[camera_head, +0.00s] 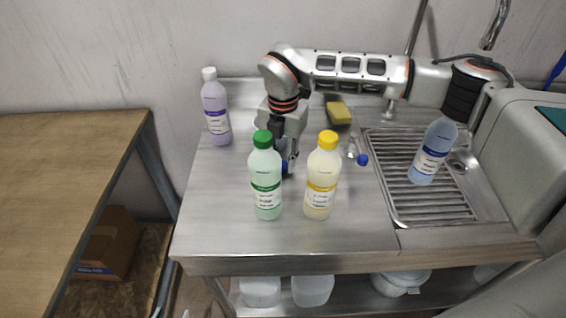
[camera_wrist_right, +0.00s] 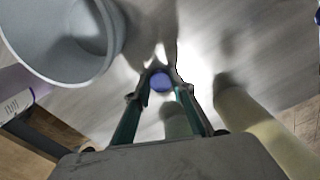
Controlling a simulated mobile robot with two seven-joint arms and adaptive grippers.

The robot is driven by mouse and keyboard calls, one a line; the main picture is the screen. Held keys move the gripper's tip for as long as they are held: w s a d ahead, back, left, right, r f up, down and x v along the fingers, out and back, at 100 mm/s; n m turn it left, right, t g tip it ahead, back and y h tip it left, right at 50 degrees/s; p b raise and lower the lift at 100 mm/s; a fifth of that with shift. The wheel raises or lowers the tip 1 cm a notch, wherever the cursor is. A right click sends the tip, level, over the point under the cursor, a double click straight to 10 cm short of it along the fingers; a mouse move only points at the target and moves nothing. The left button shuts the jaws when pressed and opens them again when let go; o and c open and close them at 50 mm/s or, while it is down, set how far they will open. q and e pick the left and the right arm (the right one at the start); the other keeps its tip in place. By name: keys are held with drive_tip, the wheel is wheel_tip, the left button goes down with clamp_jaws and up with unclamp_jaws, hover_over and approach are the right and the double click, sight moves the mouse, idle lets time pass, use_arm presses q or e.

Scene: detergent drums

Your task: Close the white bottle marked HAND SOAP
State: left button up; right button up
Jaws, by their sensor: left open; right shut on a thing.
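I cannot read HAND SOAP on any label, and no plainly white bottle stands out. A pale blue bottle (camera_head: 430,155) leans to the right over the sink rack; its top is at my arm and unclear. My right gripper (camera_head: 287,158) is low over the counter behind the green-capped bottle (camera_head: 266,185). It is shut on a blue cap (camera_wrist_right: 161,82), which shows between the fingertips in the right wrist view. The green bottle partly hides the gripper in the head view. My left gripper is not in view.
A yellow-capped bottle (camera_head: 321,180) stands close right of the green one. A lilac bottle (camera_head: 215,110) stands at the back left. A small blue-capped item (camera_head: 362,160) and a yellow sponge (camera_head: 339,113) are nearby. A grey round container (camera_wrist_right: 60,40) is beside the gripper. The front counter is clear.

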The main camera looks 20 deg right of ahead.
sight(283, 164)
wheel_tip(283, 164, up, 19)
drive_tip(key=shift+r, duration=0.2)
idle(0.5)
drive_tip(key=s+d+m, duration=0.4)
drive_tip(key=s+m, duration=0.1)
drive_tip(key=m, duration=1)
drive_tip(key=s+d+m, duration=0.3)
drive_tip(key=s+m, duration=0.2)
drive_tip(key=m, duration=1.1)
drive_tip(key=shift+d+f, duration=0.35)
drive_tip(key=shift+d, duration=0.05)
drive_tip(key=shift+s+d, duration=0.1)
